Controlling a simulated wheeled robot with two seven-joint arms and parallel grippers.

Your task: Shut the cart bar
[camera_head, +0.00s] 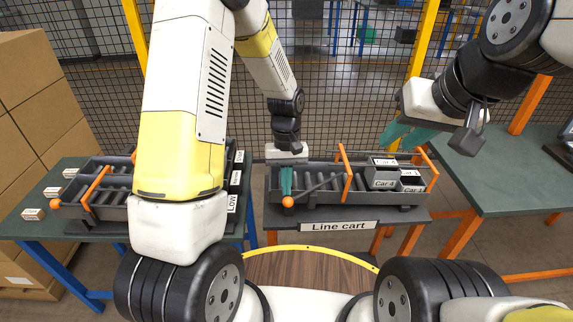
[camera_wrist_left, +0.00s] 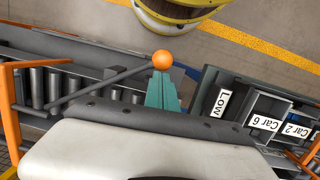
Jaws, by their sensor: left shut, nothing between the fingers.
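The line cart (camera_head: 400,216) stands in the middle with a roller bed. Its cart bar (camera_head: 318,185) is a thin dark rod with an orange ball (camera_head: 288,202) at its left end. The bar slants across the left part of the bed, with the ball at the near side. It also shows in the left wrist view (camera_wrist_left: 112,83), with the ball (camera_wrist_left: 163,60). My left gripper (camera_head: 287,182) is shut and empty, its teal fingertips (camera_wrist_left: 162,84) close beside the ball; I cannot tell whether they touch. My right gripper (camera_head: 408,136) hangs above the cart's right end, away from the bar.
Bins labelled Car 4 (camera_head: 384,176) sit at the cart's right end, past an orange arch (camera_head: 344,172). A left table (camera_head: 28,226) carries another roller bed with an orange ball (camera_head: 56,203). A green-topped table (camera_head: 500,182) stands right. Mesh fencing runs behind.

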